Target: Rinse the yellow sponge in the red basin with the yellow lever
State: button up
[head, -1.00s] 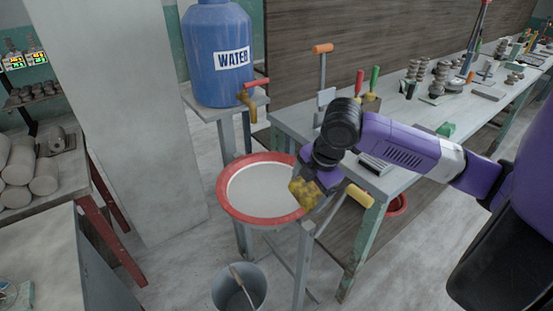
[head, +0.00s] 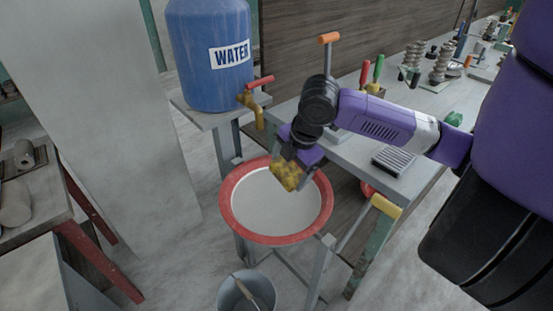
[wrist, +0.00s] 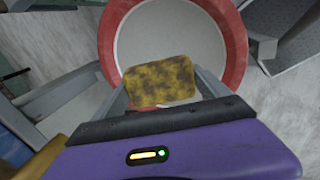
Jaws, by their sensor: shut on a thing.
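The yellow sponge (head: 287,175), blotched with dark brown, is held in my gripper (head: 300,172). In the wrist view the sponge (wrist: 160,82) sits between the two fingers, with the basin beyond it. The red basin (head: 231,216) has a wide red rim and a pale inside; it stands on a grey frame. The sponge is over the basin's back right part in the head view; I cannot tell its height above it. The yellow lever (head: 386,206) is a yellow grip on a grey bar, right of the basin. The wrist view shows the basin's rim (wrist: 236,45) too.
A blue water jug (head: 212,75) with a red-handled brass tap (head: 254,105) stands behind the basin. A grey bucket (head: 238,292) is on the floor below. The workbench (head: 412,178) with tools is at right. A pale pillar (head: 100,110) is at left.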

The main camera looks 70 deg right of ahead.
jog(key=shift+w+d+f, duration=0.1)
jog(key=shift+w+f, duration=0.05)
jog(key=shift+w, duration=0.05)
notch_tip(320, 180, down, 10)
jog(key=b, duration=0.8)
jog(key=shift+d+f, duration=0.1)
jog(key=shift+d, duration=0.2)
dwell(1.2)
jog(key=shift+a, duration=0.3)
jog(key=shift+d, duration=0.25)
jog(key=shift+d+b, duration=0.2)
jog(key=shift+b, duration=0.1)
dwell(0.4)
jog(key=shift+r+p, duration=3.35)
jog(key=shift+r, duration=1.15)
